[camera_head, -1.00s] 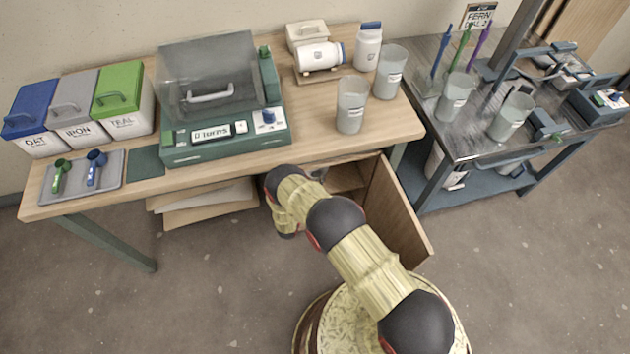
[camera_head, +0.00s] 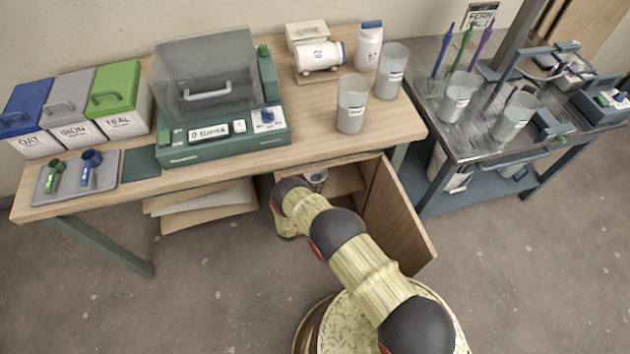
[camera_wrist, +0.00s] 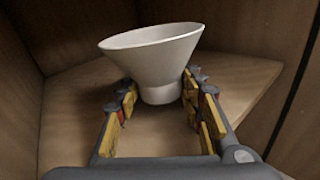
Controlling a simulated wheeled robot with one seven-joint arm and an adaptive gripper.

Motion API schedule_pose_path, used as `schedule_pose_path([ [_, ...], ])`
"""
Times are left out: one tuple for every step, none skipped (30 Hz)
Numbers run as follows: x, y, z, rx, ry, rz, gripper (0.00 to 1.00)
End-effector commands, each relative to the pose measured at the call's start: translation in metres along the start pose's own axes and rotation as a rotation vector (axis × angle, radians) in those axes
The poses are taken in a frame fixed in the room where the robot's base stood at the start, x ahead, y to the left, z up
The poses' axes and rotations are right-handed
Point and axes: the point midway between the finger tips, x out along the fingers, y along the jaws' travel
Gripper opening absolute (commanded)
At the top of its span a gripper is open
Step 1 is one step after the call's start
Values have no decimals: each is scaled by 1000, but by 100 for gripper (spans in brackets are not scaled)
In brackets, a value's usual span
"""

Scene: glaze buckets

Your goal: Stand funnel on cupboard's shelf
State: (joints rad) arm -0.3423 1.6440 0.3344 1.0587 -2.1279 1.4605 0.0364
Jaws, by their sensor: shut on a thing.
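The white funnel (camera_wrist: 155,55) is in my gripper (camera_wrist: 160,95) in the wrist view. Its wide mouth faces up and looks slightly tilted; its narrow lower end is between the yellow finger pads. It is inside the wooden cupboard, over the shelf (camera_wrist: 75,110). I cannot tell whether its lower end touches the shelf. My arm hides the gripper there. The cupboard door (camera_head: 392,215) stands open at the right.
Wooden cupboard walls (camera_wrist: 18,90) stand close on both sides of the gripper. The tabletop (camera_head: 330,145) is above the cupboard and holds a green device (camera_head: 225,145) and beakers (camera_head: 351,105). The floor in front is clear.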

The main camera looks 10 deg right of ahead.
Motion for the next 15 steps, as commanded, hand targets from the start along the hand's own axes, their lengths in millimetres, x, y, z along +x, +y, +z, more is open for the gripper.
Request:
schedule_pose_path([
  [0, 0, -2, 0, 0, 0, 13],
  [0, 0, -2, 0, 0, 0, 13],
  [0, 0, -4, 0, 0, 0, 13],
  [0, 0, -4, 0, 0, 0, 13],
  [0, -1, -6, 0, 1, 0, 13],
  [0, -1, -7, 0, 2, 0, 13],
  [0, -1, -8, -1, 2, 0, 13],
  [0, -2, -9, -1, 3, 0, 13],
  [0, -2, -11, -1, 4, 0, 13],
  [0, -2, -12, -1, 5, 0, 13],
  [0, -2, -12, -1, 6, 1, 13],
  [0, -2, -12, -1, 7, 1, 13],
  [0, -3, -13, -2, 8, 1, 40],
  [-1, -3, -13, -2, 8, 1, 42],
  [-1, -3, -13, -2, 8, 1, 44],
])
